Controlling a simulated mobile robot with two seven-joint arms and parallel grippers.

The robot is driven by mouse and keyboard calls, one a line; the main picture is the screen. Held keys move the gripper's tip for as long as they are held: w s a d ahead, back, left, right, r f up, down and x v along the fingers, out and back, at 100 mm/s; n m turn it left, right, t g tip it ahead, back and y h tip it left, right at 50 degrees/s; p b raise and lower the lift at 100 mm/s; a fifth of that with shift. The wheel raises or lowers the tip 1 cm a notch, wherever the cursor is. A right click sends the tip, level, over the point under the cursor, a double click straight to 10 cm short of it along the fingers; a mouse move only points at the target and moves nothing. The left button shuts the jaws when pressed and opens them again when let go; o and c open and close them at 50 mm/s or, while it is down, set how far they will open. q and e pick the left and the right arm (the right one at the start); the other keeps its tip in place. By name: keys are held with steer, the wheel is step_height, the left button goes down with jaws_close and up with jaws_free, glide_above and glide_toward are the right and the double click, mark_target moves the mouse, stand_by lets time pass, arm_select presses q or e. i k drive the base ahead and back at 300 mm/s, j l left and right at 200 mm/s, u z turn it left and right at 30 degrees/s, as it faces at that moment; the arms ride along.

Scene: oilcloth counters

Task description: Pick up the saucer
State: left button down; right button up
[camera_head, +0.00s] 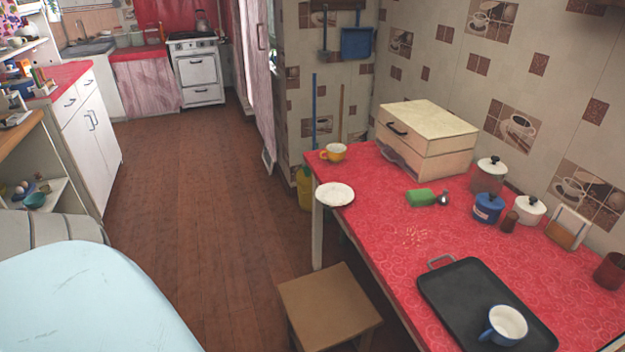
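The white saucer (335,194) lies flat on the red oilcloth table (385,228), at its left edge. It looks empty. A yellow cup (333,152) stands behind it near the table's far left corner. Neither of my grippers shows in the head view, so whether they hold anything cannot be seen.
A black tray (455,292) with a white and blue mug (505,325) lies at the table's near end. A wooden stool (329,305) stands before the table. The floor (190,220) left is clear.

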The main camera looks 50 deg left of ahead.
mark_target(331, 193)
steer(key=i+j+u, duration=0.1)
steer(key=j, duration=0.3)
steer(key=i+j, duration=0.15)
steer(key=j, duration=0.25)
steer(key=i+j+u, duration=0.15)
steer(key=j, duration=0.25)
